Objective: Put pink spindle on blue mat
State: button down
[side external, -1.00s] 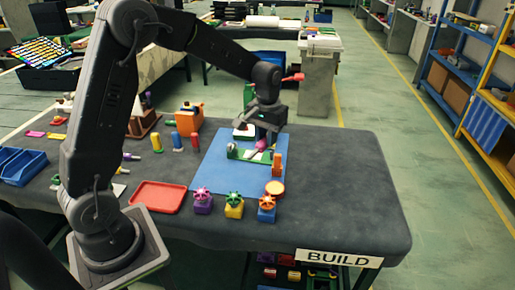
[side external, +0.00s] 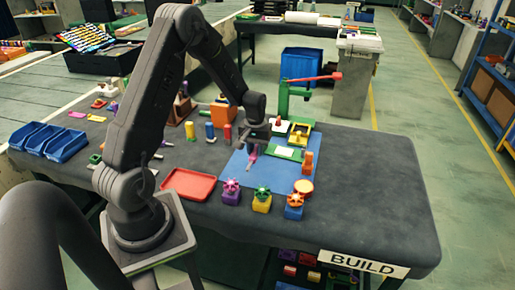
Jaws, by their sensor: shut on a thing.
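The pink spindle (side external: 253,152) hangs below my gripper (side external: 256,143) in the side external view, pointing down. My gripper is shut on it. The spindle is over the left part of the blue mat (side external: 262,184); I cannot tell whether its lower end touches the mat. The mat lies flat on the dark table, with its front part bare. My gripper and wrist partly cover the mat's back left area.
A green press with a red lever (side external: 312,79) stands at the mat's back. A green plate (side external: 287,153) and orange pieces (side external: 307,162) are right of the spindle. Several knobbed blocks (side external: 262,200) line the front edge. A red tray (side external: 189,184) lies left.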

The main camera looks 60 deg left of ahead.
aim_at(256, 150)
jog(key=shift+f, duration=3.7)
jog(key=shift+f, duration=0.55)
jog(key=c, duration=1.3)
grip_release()
jog(key=shift+o, duration=0.2)
jog(key=o, duration=0.6)
jog(key=shift+c, duration=0.2)
jog(key=c, duration=0.5)
jog(key=shift+r, duration=2.45)
